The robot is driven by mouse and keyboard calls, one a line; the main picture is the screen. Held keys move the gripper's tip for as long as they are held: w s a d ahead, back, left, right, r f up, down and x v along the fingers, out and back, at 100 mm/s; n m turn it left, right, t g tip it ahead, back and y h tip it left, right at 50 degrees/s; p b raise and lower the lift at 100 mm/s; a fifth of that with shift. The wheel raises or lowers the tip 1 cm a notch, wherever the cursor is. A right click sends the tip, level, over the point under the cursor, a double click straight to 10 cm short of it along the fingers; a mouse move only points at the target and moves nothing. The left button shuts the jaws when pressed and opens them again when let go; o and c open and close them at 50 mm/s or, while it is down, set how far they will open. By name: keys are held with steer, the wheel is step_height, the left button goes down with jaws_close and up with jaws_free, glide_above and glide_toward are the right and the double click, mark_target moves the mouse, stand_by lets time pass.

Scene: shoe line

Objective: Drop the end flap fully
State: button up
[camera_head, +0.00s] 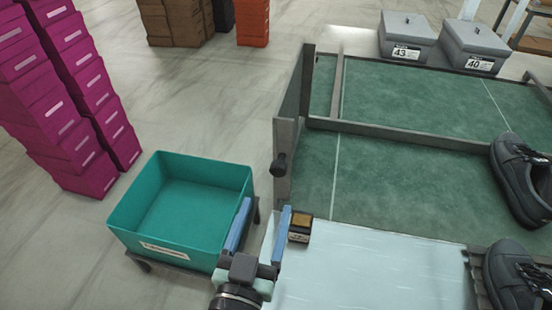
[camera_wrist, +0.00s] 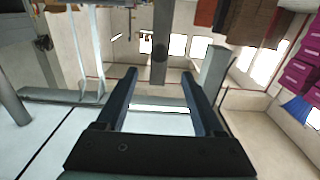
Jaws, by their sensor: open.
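The end flap (camera_head: 294,120) is a grey panel standing upright at the left end of the green-topped line (camera_head: 400,190). A dark knob (camera_head: 281,165) sticks out near its near end. In the wrist view, a narrow grey upright part with a dark round knob (camera_wrist: 160,52) shows ahead between the fingers; it looks like the flap's near end. My gripper (camera_head: 265,204) has blue fingers, spread apart and empty. It is on the near side of the knob, apart from it; the fingers also show in the wrist view (camera_wrist: 160,75).
A teal crate (camera_head: 125,232) on a wheeled base stands close left of my gripper. A small black-and-tan item (camera_head: 300,226) sits right of the fingers by the pale surface (camera_head: 370,275). Black shoes (camera_head: 520,180) are at right. Magenta boxes (camera_head: 65,95) stand far left.

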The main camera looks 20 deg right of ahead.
mark_target(277, 172)
steer(key=p+x, duration=0.2)
steer(key=x, duration=0.9)
steer(key=shift+s, duration=0.1)
jaws_close()
stand_by(1.0)
